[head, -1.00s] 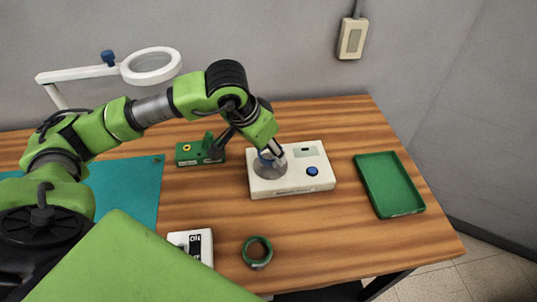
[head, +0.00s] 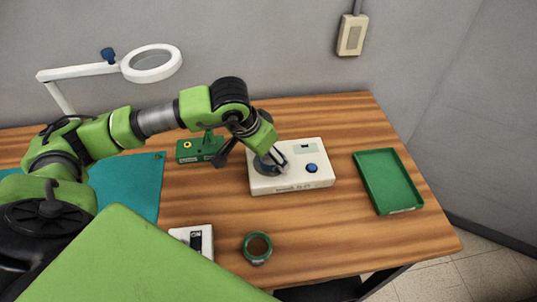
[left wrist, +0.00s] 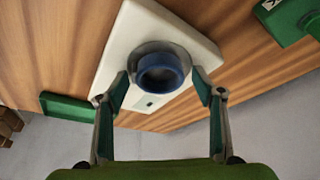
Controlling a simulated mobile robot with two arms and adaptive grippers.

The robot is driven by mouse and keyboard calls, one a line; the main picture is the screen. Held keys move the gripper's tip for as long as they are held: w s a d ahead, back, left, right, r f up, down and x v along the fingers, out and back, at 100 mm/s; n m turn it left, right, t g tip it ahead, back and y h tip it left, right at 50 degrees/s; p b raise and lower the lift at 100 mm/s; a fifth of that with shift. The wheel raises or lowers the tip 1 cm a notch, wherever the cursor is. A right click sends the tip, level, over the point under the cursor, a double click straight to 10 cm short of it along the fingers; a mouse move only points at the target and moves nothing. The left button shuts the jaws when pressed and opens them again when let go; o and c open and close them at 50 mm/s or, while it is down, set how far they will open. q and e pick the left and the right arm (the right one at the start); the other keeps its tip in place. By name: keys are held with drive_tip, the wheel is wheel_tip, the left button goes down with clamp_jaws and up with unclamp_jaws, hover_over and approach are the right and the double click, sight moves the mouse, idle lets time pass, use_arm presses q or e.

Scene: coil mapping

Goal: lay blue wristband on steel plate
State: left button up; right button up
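The blue wristband (left wrist: 162,72) lies on the round steel plate (left wrist: 146,48) of the white tester box (left wrist: 204,46) in the left wrist view. My left gripper (left wrist: 162,88) is open, with one finger on each side of the band and a gap to both. In the head view my left gripper (head: 276,158) is low over the steel plate (head: 262,168), at the left of the tester box (head: 313,182). There the band is mostly hidden by the fingers. My right gripper is not in view.
A green ring (head: 257,248) and a white device (head: 197,238) lie near the front edge. A green tray (head: 388,182) is at right, a small green block (head: 196,150) left of the tester. A magnifier lamp (head: 150,63) stands behind. The table's middle right is clear.

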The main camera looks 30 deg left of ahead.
use_arm(q)
drive_tip(key=shift+r+p, duration=0.25)
drive_tip(key=shift+p, duration=0.1)
drive_tip(key=shift+s+a+r, duration=0.1)
drive_tip(key=shift+r, duration=0.25)
drive_tip(key=b+v, duration=0.2)
drive_tip(key=v, duration=0.9)
drive_tip(key=shift+b, duration=0.3)
drive_tip(key=shift+s, duration=0.15)
